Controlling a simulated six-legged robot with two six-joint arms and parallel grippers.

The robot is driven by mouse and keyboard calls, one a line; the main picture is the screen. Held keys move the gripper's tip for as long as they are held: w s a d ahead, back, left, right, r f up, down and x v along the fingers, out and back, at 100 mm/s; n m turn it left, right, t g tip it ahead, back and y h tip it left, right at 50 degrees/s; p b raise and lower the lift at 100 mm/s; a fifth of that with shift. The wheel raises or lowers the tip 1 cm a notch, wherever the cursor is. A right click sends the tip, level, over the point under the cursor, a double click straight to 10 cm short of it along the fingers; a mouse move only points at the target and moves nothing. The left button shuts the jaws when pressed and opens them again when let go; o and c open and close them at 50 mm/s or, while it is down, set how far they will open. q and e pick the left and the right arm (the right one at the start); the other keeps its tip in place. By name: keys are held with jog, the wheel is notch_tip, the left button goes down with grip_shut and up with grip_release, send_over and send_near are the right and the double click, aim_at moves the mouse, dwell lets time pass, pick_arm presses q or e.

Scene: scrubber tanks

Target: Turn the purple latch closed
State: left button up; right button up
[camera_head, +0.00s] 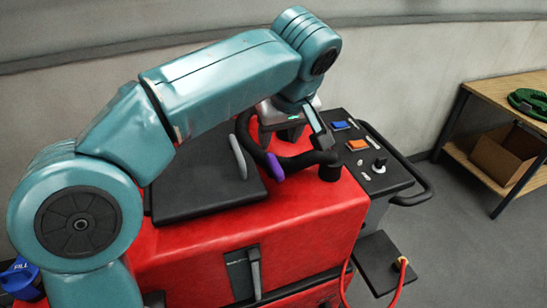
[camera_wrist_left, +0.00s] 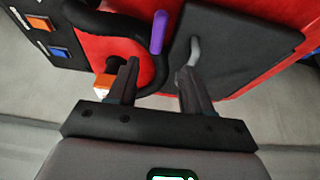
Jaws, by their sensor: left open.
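The purple latch (camera_head: 275,167) is a short rounded lever beside the black lid (camera_head: 190,202) on top of the red tank (camera_head: 310,215). In the left wrist view the purple latch (camera_wrist_left: 158,32) stands upright in the picture, just beyond the lid's edge and ahead of the fingers. My left gripper (camera_head: 292,132) is open and empty above the tank, behind the latch. In the wrist view its fingertips (camera_wrist_left: 158,70) are apart, with the latch seen between and beyond them. I see no contact with the latch. My right gripper is not in view.
A grey handle (camera_head: 237,156) rises from the lid, near one finger in the wrist view. A black curved hose (camera_head: 305,160) runs close to the latch. A control panel with blue (camera_head: 340,125) and orange (camera_head: 357,145) buttons is at right. A wooden bench (camera_head: 500,92) stands farther right.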

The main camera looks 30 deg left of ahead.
aim_at(274, 161)
pick_arm(q)
jog(key=x, duration=0.9)
jog(key=shift+w+f, duration=0.15)
jog(key=shift+f, duration=0.15)
jog(key=shift+w+d+f, duration=0.1)
jog(key=shift+w+f, duration=0.2)
jog(key=shift+w, duration=0.05)
jog(key=shift+s+r, duration=0.1)
jog(key=shift+s, duration=0.2)
jog(key=shift+w, duration=0.1)
grip_shut()
